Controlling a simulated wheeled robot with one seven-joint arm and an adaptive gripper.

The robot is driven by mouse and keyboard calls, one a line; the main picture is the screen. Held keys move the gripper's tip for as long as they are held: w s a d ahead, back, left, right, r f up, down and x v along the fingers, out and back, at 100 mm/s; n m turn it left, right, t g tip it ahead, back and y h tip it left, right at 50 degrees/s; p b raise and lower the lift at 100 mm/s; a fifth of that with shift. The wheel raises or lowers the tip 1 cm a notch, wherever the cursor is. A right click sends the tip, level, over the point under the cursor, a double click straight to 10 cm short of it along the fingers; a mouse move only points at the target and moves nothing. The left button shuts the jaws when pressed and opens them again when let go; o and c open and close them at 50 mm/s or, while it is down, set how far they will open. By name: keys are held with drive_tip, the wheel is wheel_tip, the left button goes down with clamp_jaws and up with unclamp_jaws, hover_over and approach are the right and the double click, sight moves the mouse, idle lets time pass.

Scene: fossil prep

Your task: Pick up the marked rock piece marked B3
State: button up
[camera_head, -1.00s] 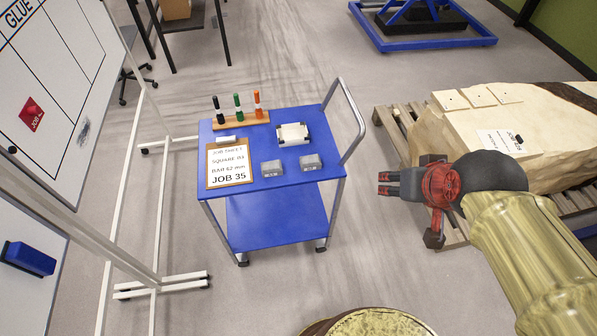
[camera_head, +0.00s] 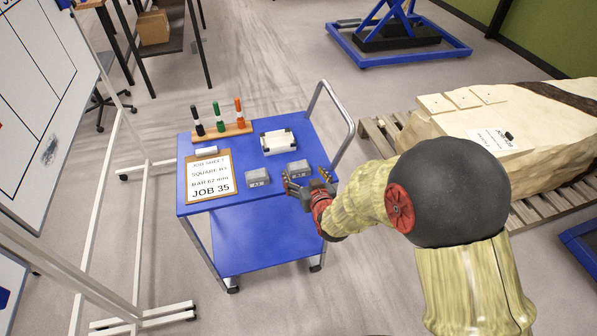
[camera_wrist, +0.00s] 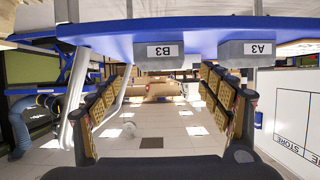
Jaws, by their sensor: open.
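The grey block labelled B3 (camera_wrist: 168,53) sits on the blue cart top, seen upside down in the wrist view. It is the right-hand block (camera_head: 299,168) of two in the head view. The other grey block, labelled A3 (camera_wrist: 258,50), also shows in the head view (camera_head: 258,178) to the left. My gripper (camera_head: 306,180) is open and empty at the cart's near right edge, close in front of B3. In the wrist view its fingers (camera_wrist: 165,76) are spread, with B3 beyond their tips and roughly between them. No contact shows.
The blue cart (camera_head: 225,225) also carries a clipboard with a job sheet (camera_head: 209,178), a rack of markers (camera_head: 222,132) and a white box (camera_head: 279,142). Its handle (camera_head: 346,135) rises at the right. A large pale rock on a pallet (camera_head: 535,125) stands at the right.

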sight(300, 169)
drive_tip(key=b+x, duration=0.1)
drive_tip(key=x, duration=0.3)
drive_tip(key=b+x, duration=0.1)
drive_tip(key=x, duration=0.1)
drive_tip(key=shift+w+f+b, duration=0.15)
drive_tip(key=shift+f+b, duration=0.15)
drive_tip(key=shift+f, duration=0.1)
drive_tip(key=shift+c, duration=0.8)
drive_tip(key=shift+r, duration=0.1)
drive_tip(key=c, duration=1.4)
